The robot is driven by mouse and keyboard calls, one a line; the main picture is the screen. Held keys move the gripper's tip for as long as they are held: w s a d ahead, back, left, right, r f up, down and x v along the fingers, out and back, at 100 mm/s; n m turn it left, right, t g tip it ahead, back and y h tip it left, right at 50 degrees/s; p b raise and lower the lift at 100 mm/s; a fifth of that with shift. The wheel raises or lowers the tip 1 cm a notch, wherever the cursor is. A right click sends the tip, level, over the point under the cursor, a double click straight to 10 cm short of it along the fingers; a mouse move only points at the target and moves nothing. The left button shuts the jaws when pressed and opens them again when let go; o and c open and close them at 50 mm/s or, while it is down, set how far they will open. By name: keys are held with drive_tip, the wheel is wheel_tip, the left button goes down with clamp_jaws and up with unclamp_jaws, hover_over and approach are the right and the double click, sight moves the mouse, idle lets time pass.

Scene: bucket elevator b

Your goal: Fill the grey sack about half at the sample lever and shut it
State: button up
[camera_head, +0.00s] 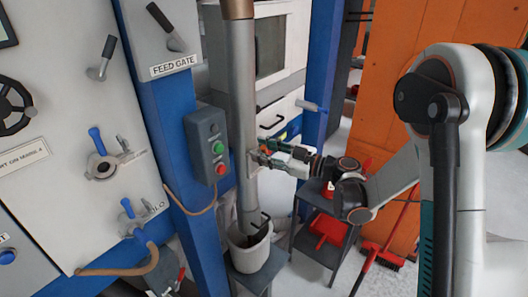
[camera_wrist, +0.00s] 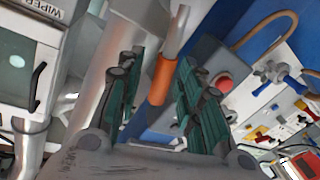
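My gripper (camera_head: 265,152) is beside the vertical grey pipe (camera_head: 243,100) in the head view. In the wrist view its two green fingers (camera_wrist: 160,95) stand apart. A metal rod with an orange sleeve (camera_wrist: 161,80) shows between them, with gaps visible on both sides. I cannot tell for sure that this is the sample lever. A pale grey open-topped container (camera_head: 249,255) stands under the pipe's lower end, with something dark inside its mouth. I cannot tell whether it is the grey sack or a bucket, nor how full it is.
A control box with green and red buttons (camera_head: 208,145) is close left of my gripper. A blue post (camera_head: 172,110) and a panel of levers (camera_head: 85,130) stand further left. A dark shelf with red items (camera_head: 325,230) and a red broom (camera_head: 385,255) are at the lower right.

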drive_tip(key=shift+c, duration=0.5)
clamp_jaws()
drive_tip(key=n, duration=0.1)
drive_tip(key=s+a+f+n+b, duration=0.1)
drive_tip(key=n, duration=0.1)
drive_tip(key=shift+s+h, duration=0.25)
drive_tip(key=shift+h, duration=0.05)
drive_tip(key=shift+o, duration=0.5)
unclamp_jaws()
drive_tip(key=v, duration=1.2)
